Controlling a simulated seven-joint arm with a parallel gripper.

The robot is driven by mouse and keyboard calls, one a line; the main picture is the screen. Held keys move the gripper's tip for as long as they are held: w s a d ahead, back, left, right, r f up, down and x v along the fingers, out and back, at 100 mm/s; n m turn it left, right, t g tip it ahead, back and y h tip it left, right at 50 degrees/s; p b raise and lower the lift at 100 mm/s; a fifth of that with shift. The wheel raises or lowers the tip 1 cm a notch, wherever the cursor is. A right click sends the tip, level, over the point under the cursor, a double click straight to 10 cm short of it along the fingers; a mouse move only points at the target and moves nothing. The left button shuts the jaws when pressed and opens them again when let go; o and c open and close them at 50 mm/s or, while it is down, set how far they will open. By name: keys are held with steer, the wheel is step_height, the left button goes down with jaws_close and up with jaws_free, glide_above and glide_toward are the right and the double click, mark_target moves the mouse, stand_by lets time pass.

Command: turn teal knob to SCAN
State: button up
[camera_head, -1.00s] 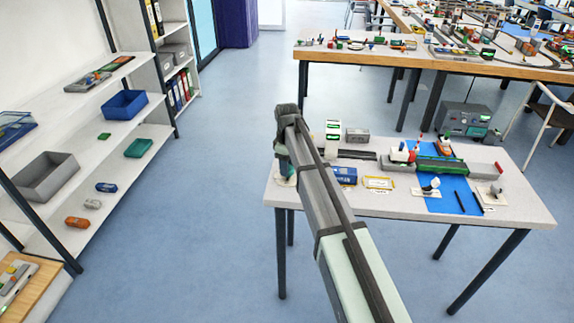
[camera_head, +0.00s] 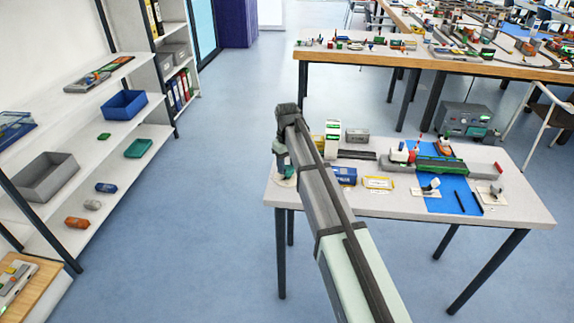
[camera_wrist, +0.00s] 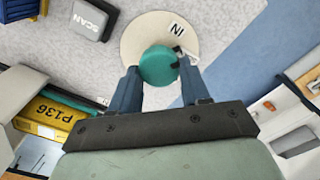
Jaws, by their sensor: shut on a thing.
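In the wrist view the teal knob (camera_wrist: 157,60) sits on a round cream plate (camera_wrist: 135,38). A label reading IN lies on the plate above and right of the knob. A dark mark shows at the knob's right side. A grey block (camera_wrist: 88,20) marked SCAN lies at upper left, apart from the plate. My gripper (camera_wrist: 159,70) is shut on the knob, one blue-grey finger on each side. In the head view my gripper (camera_head: 283,168) is low over the table's left end; the knob is mostly hidden there.
A yellow case (camera_wrist: 58,117) marked P136 lies left of my gripper in the wrist view. A blue mat (camera_wrist: 232,62) lies to the right. In the head view, a blue box (camera_head: 345,176) stands close right of my gripper, with model parts further along the white table (camera_head: 400,208).

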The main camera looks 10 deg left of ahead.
mark_target(288, 167)
steer(key=m, duration=0.5)
steer(key=shift+w, duration=0.1)
steer(key=shift+m, duration=0.3)
stand_by(0.4)
steer(key=o, duration=1.1)
steer(key=shift+d, duration=0.1)
steer(key=shift+c, duration=0.2)
step_height(288, 167, up, 14)
